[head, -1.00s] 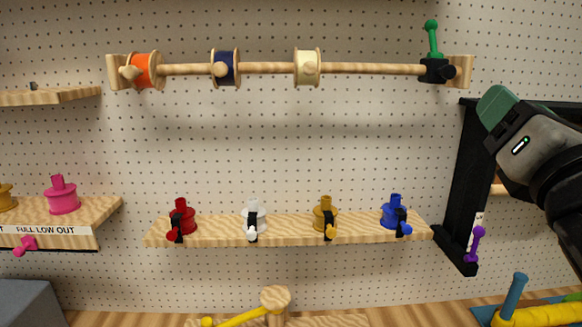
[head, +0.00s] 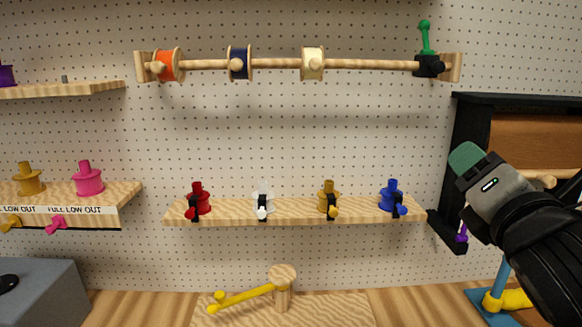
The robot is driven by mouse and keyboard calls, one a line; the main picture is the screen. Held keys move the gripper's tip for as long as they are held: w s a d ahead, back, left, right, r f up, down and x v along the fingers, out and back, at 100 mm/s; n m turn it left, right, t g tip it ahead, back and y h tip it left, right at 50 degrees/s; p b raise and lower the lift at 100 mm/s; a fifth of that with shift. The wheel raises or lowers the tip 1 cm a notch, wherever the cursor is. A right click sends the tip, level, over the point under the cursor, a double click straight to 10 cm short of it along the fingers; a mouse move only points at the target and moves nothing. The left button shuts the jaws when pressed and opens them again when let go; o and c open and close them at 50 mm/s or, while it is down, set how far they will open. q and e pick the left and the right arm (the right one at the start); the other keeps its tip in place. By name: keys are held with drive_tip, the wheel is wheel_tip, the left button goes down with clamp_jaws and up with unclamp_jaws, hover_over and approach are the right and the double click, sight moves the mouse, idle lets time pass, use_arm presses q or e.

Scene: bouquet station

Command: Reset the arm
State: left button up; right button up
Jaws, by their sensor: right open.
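My right arm comes in from the right edge in the head view. Its gripper (head: 468,160), grey with a green tip, is open and appears empty. It hangs in front of the black frame on the pegboard, right of the blue spool-shaped piece (head: 392,199) on the middle shelf. The gripper hides part of the black frame and the area near a purple knob (head: 461,234). My left gripper is not in view.
A wooden rod (head: 270,64) with ribbon spools spans the upper pegboard. The middle shelf (head: 290,212) holds red, white, yellow and blue pieces. A yellow lever (head: 240,298) on a wooden post stands below. A grey box (head: 45,290) is at lower left.

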drive_tip(key=s+a+f+m+g+y, duration=0.15)
drive_tip(key=f+m+g, duration=0.45)
drive_tip(key=f, duration=1)
drive_tip(key=s+a+f+m+g, duration=0.1)
drive_tip(key=s+f+m+g, duration=0.15)
drive_tip(key=f+m, duration=0.95)
drive_tip(key=s+f+m+g, duration=0.8)
drive_tip(key=s+f, duration=0.9)
drive_tip(key=f, duration=0.4)
wheel_tip(320, 180, down, 25)
drive_tip(key=g, duration=0.1)
drive_tip(key=s+d+f+g, duration=0.1)
drive_tip(key=s+d+f, duration=0.1)
drive_tip(key=s+f, duration=1.5)
drive_tip(key=shift+d+n, duration=0.25)
drive_tip(key=shift+n, duration=0.15)
